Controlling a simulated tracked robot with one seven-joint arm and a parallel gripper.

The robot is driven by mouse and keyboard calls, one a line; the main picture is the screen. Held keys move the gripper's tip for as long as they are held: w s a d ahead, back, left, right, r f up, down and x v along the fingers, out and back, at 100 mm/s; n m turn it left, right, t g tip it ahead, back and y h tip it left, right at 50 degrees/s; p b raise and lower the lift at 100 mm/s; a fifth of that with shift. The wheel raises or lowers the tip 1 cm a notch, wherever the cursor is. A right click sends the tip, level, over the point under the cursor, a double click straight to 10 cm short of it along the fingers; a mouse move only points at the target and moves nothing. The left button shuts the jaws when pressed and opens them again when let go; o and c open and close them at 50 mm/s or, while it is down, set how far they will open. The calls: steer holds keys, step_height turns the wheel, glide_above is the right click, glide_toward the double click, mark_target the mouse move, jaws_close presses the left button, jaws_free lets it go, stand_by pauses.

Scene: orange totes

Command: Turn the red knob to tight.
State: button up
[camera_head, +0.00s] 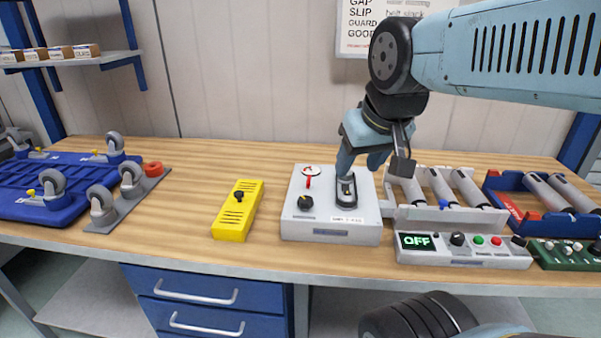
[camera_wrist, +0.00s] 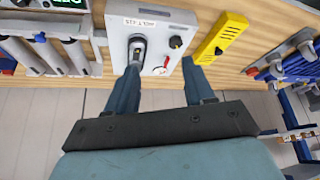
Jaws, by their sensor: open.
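A light grey box (camera_head: 330,230) stands on the bench, labelled roughly "BELT 415" in small print. A small upright red knob (camera_head: 308,182) is on its top beside a white dial with a red mark; it also shows in the wrist view (camera_wrist: 166,61). I cannot read the dial's wording. A black knob (camera_head: 305,202) and a slotted black lever plate (camera_head: 346,190) share the box top. My gripper (camera_head: 360,165) is open and empty above the box, right of the red knob in the head view. In the wrist view its fingers (camera_wrist: 161,66) point toward the red knob, apart from it.
A yellow box (camera_head: 237,212) with a black knob stands left of the grey box. A control box showing OFF (camera_head: 463,250) and a roller unit (camera_head: 445,190) stand to the right. Caster plates (camera_head: 125,190) lie at the left. Bare wood separates them from the yellow box.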

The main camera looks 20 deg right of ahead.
steer(key=shift+o, duration=0.7)
steer(key=shift+w+r, duration=0.1)
steer(key=shift+w, duration=0.2)
steer(key=o, duration=0.4)
steer(key=w+n+g, duration=0.1)
steer(key=w+n, duration=0.1)
steer(key=w, duration=0.2)
steer(key=w+n+g, duration=0.1)
steer(key=w+n, duration=0.1)
steer(key=w, duration=0.2)
steer(key=w+n+h, duration=0.1)
steer(key=w+n, duration=0.1)
steer(key=w, duration=0.2)
steer(key=shift+w+a+r+g, duration=0.15)
steer(key=shift+w+a+g, duration=0.2)
steer(key=shift+a+g, duration=0.05)
steer(key=n+g+y, duration=0.1)
steer(key=n+g, duration=0.2)
steer(key=n, duration=0.5)
glide_above(309, 179)
steer(key=shift+f, duration=3.6)
step_height(309, 179, down, 13)
steer(key=shift+w, duration=0.15)
steer(key=shift+m, duration=0.3)
steer(key=c, duration=1.1)
